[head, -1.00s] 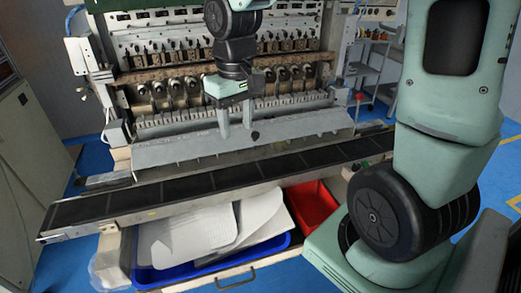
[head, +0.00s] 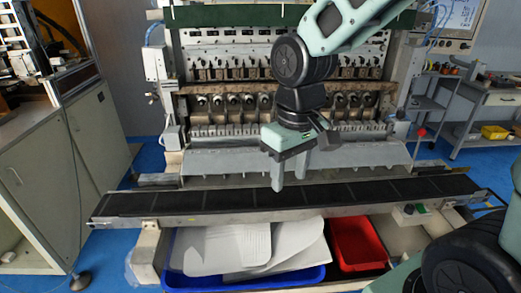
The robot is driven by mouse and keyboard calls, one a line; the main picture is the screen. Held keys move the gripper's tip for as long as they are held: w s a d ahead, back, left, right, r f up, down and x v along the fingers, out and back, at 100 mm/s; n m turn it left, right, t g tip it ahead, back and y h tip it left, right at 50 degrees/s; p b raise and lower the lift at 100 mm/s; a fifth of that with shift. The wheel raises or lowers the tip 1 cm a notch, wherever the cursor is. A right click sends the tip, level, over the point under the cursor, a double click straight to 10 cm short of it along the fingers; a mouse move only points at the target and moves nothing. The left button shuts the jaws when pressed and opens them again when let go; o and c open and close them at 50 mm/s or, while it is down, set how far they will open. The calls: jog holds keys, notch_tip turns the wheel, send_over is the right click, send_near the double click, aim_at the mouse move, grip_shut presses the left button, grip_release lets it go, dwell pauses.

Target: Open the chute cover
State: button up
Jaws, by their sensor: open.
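The coil winder fills the middle of the head view. Its chute cover seems to be the long grey sloped metal plate (head: 225,161) between the row of winding heads and the dark belt. The fingertips appear just above or in front of the belt. I cannot tell whether they touch the plate. Nothing is between the fingers. My gripper and arm hide part of the plate and of the winding heads.
The dark conveyor belt (head: 350,193) runs across the front of the machine. Below it are a blue tray (head: 240,281) with pale sheets and a red bin (head: 357,243). A cabinet (head: 52,170) stands at the left. A bench (head: 500,100) with a yellow bin is at the right.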

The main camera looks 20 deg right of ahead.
jog(key=s+a+n, duration=0.2)
jog(key=s+a, duration=0.3)
jog(key=shift+s+a+f, duration=0.25)
jog(key=shift+s+f, duration=0.05)
jog(key=shift+f, duration=0.15)
jog(key=s+a+n, duration=0.1)
jog(key=s, duration=0.1)
jog(key=s+a+n, duration=0.1)
jog(key=s, duration=0.1)
jog(key=s+a+f+n, duration=0.1)
jog(key=s, duration=0.2)
jog(key=shift+a, duration=0.3)
jog(key=c, duration=0.5)
jog(key=shift+s, duration=0.15)
grip_shut()
